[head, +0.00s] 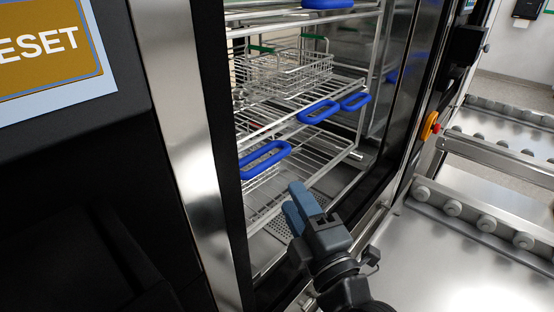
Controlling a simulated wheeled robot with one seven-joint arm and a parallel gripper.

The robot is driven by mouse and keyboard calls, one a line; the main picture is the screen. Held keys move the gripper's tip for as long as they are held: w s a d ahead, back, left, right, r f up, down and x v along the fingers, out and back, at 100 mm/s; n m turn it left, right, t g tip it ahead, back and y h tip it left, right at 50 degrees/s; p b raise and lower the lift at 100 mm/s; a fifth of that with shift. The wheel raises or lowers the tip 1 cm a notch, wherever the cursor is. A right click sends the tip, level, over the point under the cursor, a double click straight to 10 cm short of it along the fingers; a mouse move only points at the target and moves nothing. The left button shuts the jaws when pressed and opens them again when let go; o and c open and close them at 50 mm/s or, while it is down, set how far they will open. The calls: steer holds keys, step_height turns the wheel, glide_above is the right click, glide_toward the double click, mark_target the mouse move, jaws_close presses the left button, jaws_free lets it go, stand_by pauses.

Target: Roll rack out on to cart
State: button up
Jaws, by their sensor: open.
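The wire rack (300,113) stands inside the washer chamber, with several shelves and blue loop handles at their front edges. One blue handle (264,160) is at the lower left, another (318,112) at mid height, and one more (355,101) to its right. My gripper (302,207) is in front of the chamber opening, below and to the right of the lower-left handle. Its blue-grey fingers are open and appear empty, apart from the handles. The cart is not clearly identifiable; a metal surface with rollers (470,212) lies at the right.
A wire basket (285,72) sits on an upper shelf. The washer's steel door frame (183,120) and dark panel border the opening on the left. A dark glass door or panel (400,120) borders it on the right. An orange and red knob (430,126) sticks out beside the rollers.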

mark_target(269, 161)
steer(key=shift+w+a+r+n+y+p, duration=0.35)
steer(key=shift+w+a+r+n, duration=0.25)
steer(key=shift+w+a+r, duration=0.5)
steer(key=p+x, duration=0.2)
steer(key=x, duration=0.3)
steer(key=shift+w+a, duration=0.45)
steer(key=shift+w, duration=0.2)
steer(key=shift+r, duration=0.1)
jaws_close()
